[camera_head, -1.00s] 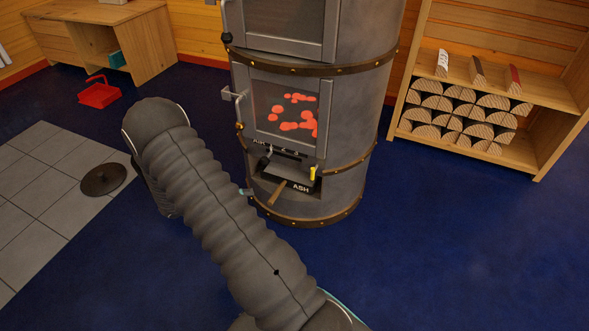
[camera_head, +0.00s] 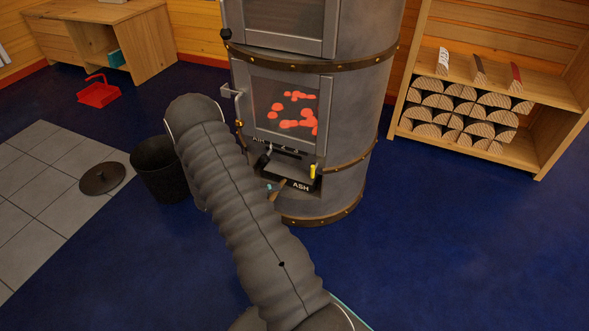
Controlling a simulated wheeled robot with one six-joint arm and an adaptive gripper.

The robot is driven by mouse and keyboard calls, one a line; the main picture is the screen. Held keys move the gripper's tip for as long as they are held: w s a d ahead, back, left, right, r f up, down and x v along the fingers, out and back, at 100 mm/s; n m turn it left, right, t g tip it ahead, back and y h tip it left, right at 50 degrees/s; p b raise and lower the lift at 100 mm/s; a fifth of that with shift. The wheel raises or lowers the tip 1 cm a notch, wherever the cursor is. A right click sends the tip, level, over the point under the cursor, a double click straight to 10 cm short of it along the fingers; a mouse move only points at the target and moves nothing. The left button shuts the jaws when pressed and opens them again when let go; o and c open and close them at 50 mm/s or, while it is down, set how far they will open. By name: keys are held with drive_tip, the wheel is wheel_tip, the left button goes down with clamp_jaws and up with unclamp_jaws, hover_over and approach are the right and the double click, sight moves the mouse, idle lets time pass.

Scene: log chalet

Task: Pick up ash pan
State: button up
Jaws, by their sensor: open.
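The ash pan (camera_head: 301,187) sits in the low opening of the grey cylindrical stove. Its dark front carries the word ASH, and a wooden handle sticks out toward me, partly covered by my arm. My gripper (camera_head: 268,187) shows only as a small pale-blue tip beside the handle, just past my arm's right edge. The rest of it is hidden behind my grey ribbed arm. It is open, and I cannot tell whether it touches the handle.
The stove (camera_head: 350,110) has glowing embers behind its door and a protruding door handle (camera_head: 238,105). A black bucket (camera_head: 158,170) stands left of my arm, near a round lid (camera_head: 102,178) on grey tiles. A wood rack (camera_head: 520,160) stands right. Blue floor is clear at right.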

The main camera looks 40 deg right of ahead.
drive_tip(key=x, duration=0.3)
drive_tip(key=shift+d, duration=0.2)
clamp_jaws()
drive_tip(key=shift+r, duration=0.15)
